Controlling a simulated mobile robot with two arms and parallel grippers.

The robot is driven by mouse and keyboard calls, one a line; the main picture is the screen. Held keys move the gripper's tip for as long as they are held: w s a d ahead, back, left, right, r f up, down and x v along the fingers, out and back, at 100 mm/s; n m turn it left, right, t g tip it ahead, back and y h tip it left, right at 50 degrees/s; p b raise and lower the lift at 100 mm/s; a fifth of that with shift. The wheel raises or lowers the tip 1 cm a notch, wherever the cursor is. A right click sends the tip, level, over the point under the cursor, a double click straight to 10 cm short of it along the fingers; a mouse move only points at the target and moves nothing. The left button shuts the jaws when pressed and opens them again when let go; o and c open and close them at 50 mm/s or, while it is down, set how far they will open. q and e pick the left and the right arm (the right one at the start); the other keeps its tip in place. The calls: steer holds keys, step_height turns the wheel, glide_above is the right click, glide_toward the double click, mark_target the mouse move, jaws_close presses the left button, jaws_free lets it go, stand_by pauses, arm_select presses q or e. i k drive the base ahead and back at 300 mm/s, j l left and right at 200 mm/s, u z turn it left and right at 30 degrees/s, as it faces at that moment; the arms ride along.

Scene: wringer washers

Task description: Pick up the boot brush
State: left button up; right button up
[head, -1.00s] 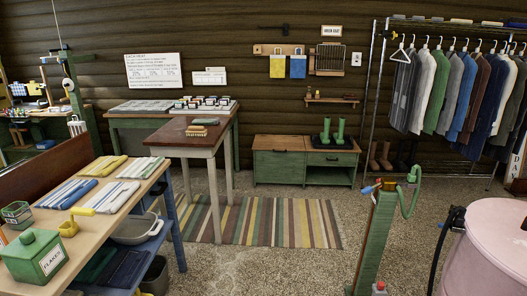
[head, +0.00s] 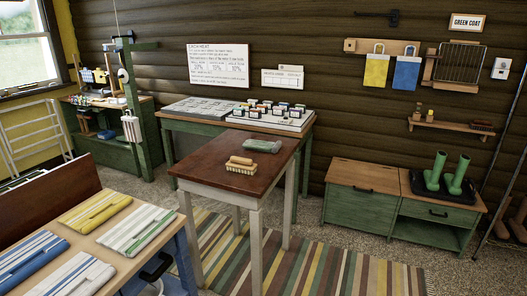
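A brush with a tan wooden back and pale bristles (head: 240,168) lies on the dark brown table (head: 205,165) in the middle of the head view. A second, darker brush-like item (head: 482,125) sits at the right end of the small wall shelf (head: 448,124), above the green boots (head: 456,172). I cannot tell from the picture alone which of the two is the boot brush. Both rest free, with nothing holding them. Neither of my grippers is in view.
A grey-green folded item (head: 262,146) lies beside the tan brush. A bench with striped cloths (head: 94,207) fills the lower left. A green cabinet (head: 358,206) stands under the shelf. The striped rug (head: 335,270) has clear room right of the table.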

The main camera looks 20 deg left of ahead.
mark_target(236, 164)
steer(key=i+l+u, duration=0.5)
steer(key=i, duration=0.55)
steer(key=i+l+u, duration=0.5)
steer(key=i+l, duration=0.45)
steer(key=l, duration=0.2)
